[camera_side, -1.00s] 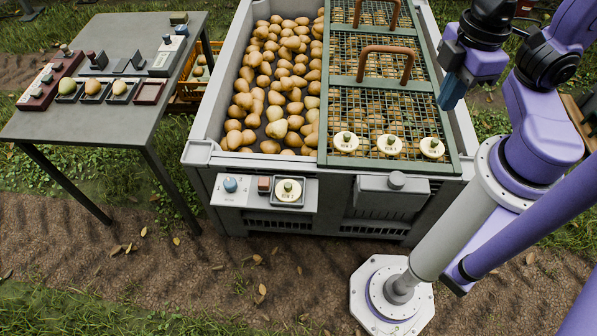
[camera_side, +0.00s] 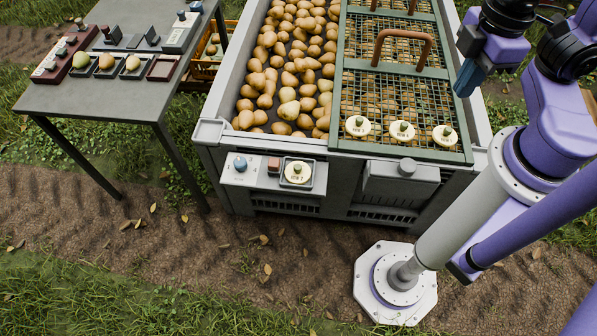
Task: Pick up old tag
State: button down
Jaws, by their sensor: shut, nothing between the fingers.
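Three similar round tags lie in a row on the green mesh lid: a left one (camera_side: 358,127), a middle one (camera_side: 401,131) and a right one (camera_side: 444,136). Their lettering is too small to read surely, and I cannot tell which tag is the old one. My gripper (camera_side: 467,78) is shut and empty, pointing down over the lid's right edge, above and apart from the tags.
A blue knob (camera_side: 240,163) and a reddish block (camera_side: 273,165) share the front shelf.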

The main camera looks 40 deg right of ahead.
jog(key=c, duration=0.8)
grip_release()
jog(key=shift+c, duration=0.2)
jog(key=shift+a, duration=0.1)
